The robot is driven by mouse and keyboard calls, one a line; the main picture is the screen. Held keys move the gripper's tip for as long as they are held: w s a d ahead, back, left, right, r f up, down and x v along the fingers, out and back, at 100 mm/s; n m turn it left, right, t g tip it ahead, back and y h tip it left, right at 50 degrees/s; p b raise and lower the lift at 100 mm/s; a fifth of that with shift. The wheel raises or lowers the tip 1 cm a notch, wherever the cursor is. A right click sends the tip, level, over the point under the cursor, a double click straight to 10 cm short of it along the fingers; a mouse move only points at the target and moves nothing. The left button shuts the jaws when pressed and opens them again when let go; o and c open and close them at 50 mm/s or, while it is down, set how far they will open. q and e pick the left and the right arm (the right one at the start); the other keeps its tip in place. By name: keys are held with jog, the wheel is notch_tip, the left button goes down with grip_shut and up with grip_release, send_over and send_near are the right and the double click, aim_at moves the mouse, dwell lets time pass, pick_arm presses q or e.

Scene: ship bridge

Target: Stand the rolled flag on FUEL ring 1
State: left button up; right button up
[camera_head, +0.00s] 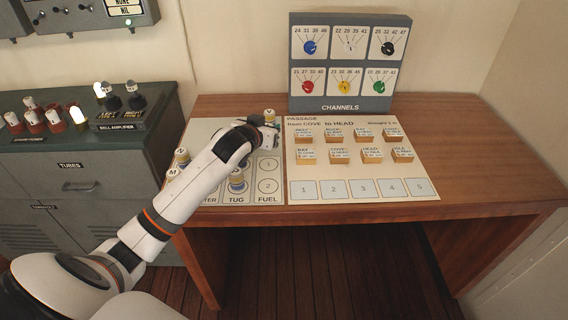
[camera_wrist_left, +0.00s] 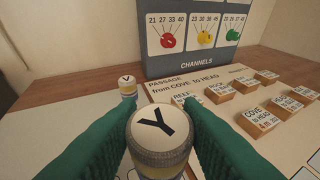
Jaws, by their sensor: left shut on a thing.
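My left gripper (camera_head: 266,136) is over the upper right of the flag board (camera_head: 210,128). In the left wrist view its green fingers are shut on a rolled flag (camera_wrist_left: 163,130) with a Y on its cap, seen from above. In the head view the gripper mostly hides this flag. Another rolled flag (camera_head: 269,115) stands just behind the gripper; it also shows in the left wrist view (camera_wrist_left: 128,86). The FUEL column has ring 1 (camera_head: 268,165) and ring 2 (camera_head: 268,186), both bare, just in front of the gripper. My right gripper is out of view.
Rolled flags N (camera_head: 181,155) and M (camera_head: 172,174) stand at the board's left; another (camera_head: 238,182) stands in the TUG column. The PASSAGE board (camera_head: 345,172) with several small blocks lies to the right. The CHANNELS panel (camera_head: 340,107) stands behind. The desk's right side is clear.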

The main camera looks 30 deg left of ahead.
pick_arm(q)
jog(key=f, duration=0.4)
jog(key=shift+a, duration=0.2)
notch_tip(320, 180, down, 3)
jog(key=shift+d+f, duration=0.1)
jog(key=shift+d, duration=0.05)
jog(key=shift+f, duration=0.2)
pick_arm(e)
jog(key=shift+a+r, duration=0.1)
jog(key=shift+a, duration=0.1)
pick_arm(q)
jog(key=shift+f, duration=0.1)
jog(key=o, duration=1)
jog(key=shift+c, duration=0.2)
